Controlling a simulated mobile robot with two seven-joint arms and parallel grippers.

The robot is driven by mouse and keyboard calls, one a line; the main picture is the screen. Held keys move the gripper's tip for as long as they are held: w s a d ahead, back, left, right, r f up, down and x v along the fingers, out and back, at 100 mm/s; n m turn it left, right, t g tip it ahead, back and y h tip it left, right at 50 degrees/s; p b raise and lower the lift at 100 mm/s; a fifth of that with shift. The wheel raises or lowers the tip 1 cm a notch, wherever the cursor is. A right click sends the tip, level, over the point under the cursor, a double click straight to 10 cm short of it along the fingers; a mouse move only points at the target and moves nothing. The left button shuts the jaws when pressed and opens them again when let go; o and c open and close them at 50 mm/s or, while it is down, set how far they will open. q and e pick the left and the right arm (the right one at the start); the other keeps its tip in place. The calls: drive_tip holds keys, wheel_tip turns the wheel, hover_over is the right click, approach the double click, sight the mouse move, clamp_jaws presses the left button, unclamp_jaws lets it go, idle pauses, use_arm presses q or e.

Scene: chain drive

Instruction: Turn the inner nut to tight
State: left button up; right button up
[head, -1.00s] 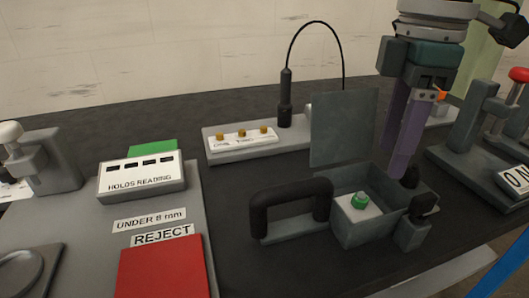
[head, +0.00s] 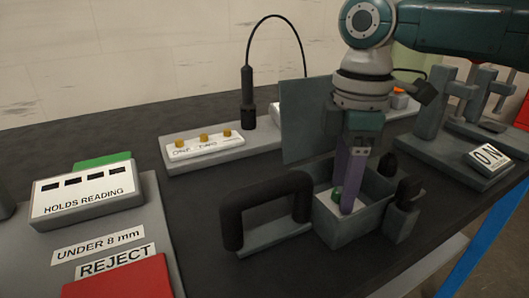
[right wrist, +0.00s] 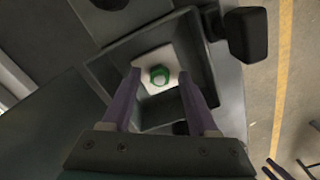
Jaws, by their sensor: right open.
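A small green nut (head: 337,193) sits on a pale block inside an open grey box (head: 375,216). The box's tall lid panel (head: 305,122) stands upright behind it. My right gripper (head: 348,208) points down into the box, and its purple fingers partly hide the nut in the head view. In the right wrist view the nut (right wrist: 159,76) lies between the two open fingers (right wrist: 160,82), with a gap on each side. I cannot tell how far above the block the fingertips are. My left gripper is not in view.
A black handle (head: 265,190) stands left of the box, and a dark knob (head: 408,190) at its right front. Behind are a panel with several yellow knobs (head: 203,136) and a black probe (head: 248,100) with a cable. A "HOLDS READING" box (head: 85,195) is at left.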

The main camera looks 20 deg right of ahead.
clamp_jaws()
idle(0.5)
